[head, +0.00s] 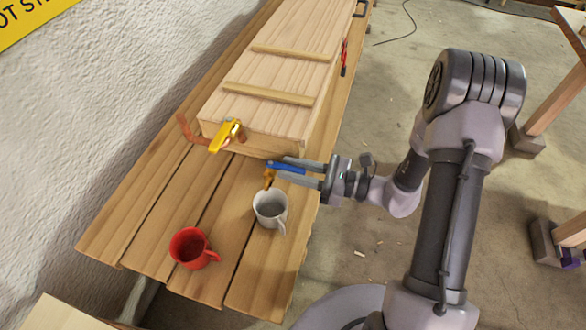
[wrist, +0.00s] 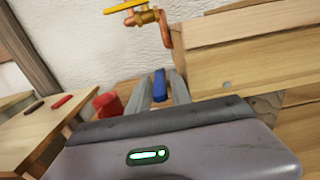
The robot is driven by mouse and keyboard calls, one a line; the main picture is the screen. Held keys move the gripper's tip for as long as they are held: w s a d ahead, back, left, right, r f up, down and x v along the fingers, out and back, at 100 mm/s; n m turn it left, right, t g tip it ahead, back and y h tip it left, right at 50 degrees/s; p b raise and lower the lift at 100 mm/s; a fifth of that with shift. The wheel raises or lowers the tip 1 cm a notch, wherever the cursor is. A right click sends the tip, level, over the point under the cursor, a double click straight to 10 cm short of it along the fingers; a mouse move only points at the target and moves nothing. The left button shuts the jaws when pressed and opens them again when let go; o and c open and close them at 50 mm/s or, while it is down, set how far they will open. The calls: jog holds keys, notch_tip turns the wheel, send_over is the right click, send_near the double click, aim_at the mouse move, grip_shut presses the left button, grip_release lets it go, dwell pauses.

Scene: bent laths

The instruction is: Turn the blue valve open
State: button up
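The blue valve has a blue lever handle (head: 288,167) and a brass body (head: 269,179), at the near right corner of the wooden box. The blue handle also shows end-on in the wrist view (wrist: 159,86); its body is hidden there. My gripper (head: 282,168) is open, with one finger on each side of the blue handle. In the wrist view, the fingers (wrist: 160,78) stand left and right of the handle, with gaps that look small. Whether either finger touches it, I cannot tell.
A yellow-handled valve (head: 225,135) on copper pipe is to the left, at the box's (head: 265,95) near end. A white mug (head: 270,208) stands just below the blue valve, close to my fingers. A red mug (head: 190,248) is farther left on the slatted bench (head: 150,215).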

grip_shut()
dwell(1.4)
